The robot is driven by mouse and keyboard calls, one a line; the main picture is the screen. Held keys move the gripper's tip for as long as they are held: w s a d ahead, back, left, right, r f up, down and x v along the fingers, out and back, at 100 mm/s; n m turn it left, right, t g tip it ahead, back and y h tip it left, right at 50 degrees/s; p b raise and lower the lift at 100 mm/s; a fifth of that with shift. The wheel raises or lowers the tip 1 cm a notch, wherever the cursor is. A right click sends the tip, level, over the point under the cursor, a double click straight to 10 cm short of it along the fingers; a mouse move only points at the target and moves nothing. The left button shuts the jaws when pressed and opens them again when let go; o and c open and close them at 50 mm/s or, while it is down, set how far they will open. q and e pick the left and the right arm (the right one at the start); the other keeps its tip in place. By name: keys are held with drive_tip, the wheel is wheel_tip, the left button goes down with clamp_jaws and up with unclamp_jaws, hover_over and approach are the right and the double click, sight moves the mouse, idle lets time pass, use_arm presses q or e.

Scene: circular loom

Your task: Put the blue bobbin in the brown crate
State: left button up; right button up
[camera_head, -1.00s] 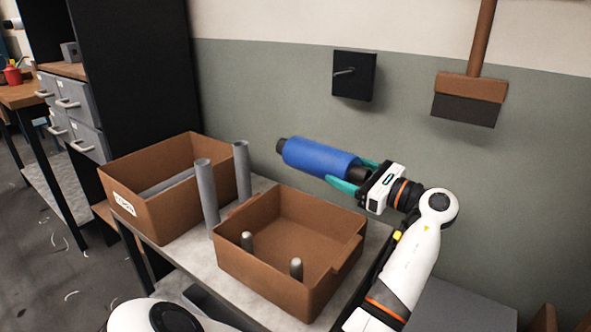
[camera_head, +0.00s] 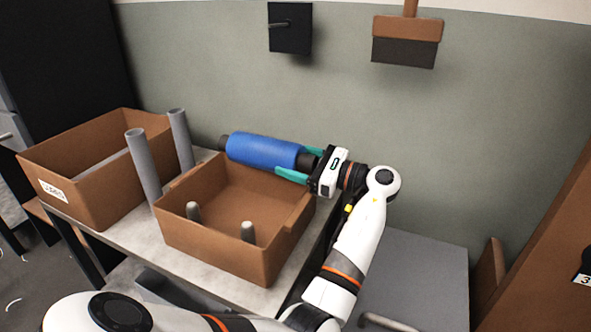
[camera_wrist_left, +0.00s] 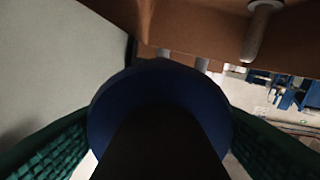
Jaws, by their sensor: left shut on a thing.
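The blue bobbin (camera_head: 264,151) has dark ends and lies about level in the head view, at the back rim of the nearer brown crate (camera_head: 210,246). I cannot tell whether it touches the rim. My left gripper (camera_head: 300,163) is shut on the bobbin's right end with its green fingers. In the left wrist view the bobbin (camera_wrist_left: 160,95) shows end-on, dark, between the green fingers, with brown crate wall (camera_wrist_left: 205,28) beyond it. My right gripper is not in view.
A second, labelled brown crate (camera_head: 88,192) stands left on the grey table (camera_head: 196,262), with a grey tube inside. Two upright grey tubes (camera_head: 143,170) stand between the crates. A grey cabinet (camera_head: 415,270) is at right. The wall is behind.

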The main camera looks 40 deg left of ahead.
use_arm(q)
drive_tip(key=shift+f, duration=0.6)
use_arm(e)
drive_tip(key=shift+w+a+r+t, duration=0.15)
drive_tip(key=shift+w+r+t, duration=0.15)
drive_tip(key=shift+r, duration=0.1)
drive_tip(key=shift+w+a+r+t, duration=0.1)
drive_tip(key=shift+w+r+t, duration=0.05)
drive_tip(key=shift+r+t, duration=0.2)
